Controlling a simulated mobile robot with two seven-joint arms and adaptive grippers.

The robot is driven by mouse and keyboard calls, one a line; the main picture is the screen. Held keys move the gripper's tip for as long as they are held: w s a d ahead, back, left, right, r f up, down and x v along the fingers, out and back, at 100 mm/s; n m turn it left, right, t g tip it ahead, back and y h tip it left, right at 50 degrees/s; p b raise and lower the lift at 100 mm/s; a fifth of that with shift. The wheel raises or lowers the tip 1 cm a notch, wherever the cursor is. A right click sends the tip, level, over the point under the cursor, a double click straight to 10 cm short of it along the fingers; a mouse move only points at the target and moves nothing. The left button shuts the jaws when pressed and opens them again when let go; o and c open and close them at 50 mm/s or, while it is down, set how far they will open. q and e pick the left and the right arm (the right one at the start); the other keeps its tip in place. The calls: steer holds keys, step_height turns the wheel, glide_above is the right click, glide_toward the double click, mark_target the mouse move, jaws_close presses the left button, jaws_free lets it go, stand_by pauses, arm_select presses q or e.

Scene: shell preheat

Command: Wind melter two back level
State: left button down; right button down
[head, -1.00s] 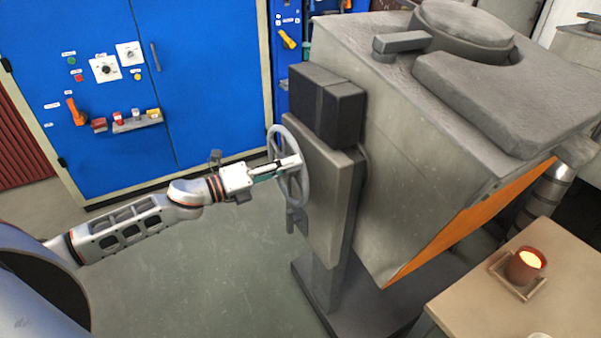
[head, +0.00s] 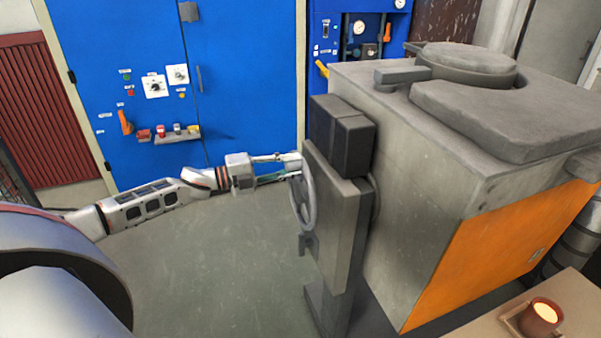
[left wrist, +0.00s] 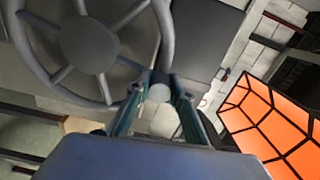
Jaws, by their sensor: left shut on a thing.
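The melter (head: 420,170) is a large grey box with a round lid and an orange face, beside a grey stand. Its body looks tilted against the upright stand; how far I cannot tell. A grey spoked handwheel (head: 307,205) sits on the stand's left side. My left gripper (head: 290,165) is at the top of the wheel. In the left wrist view, the fingers (left wrist: 155,100) are closed around the round end of a grey handle (left wrist: 160,88) at the rim of the wheel (left wrist: 90,45). My right gripper does not show.
A blue cabinet (head: 240,70) with switches stands behind my left arm. A table (head: 475,325) with a glowing cup (head: 540,318) is at the lower right. The floor (head: 220,260) left of the stand is clear. An orange dark-gridded panel (left wrist: 265,120) shows in the left wrist view.

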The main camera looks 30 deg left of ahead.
arm_select(q)
steer(key=shift+w+a+r+n, duration=0.2)
steer(key=shift+w+a+n, duration=0.2)
steer(key=shift+a+n, duration=0.15)
steer(key=shift+w+a+r+n, duration=0.15)
steer(key=shift+w+a+n, duration=0.25)
steer(key=shift+n, duration=0.25)
steer(key=c, duration=1.8)
jaws_free()
steer(key=shift+f, duration=0.15)
steer(key=v, duration=1.2)
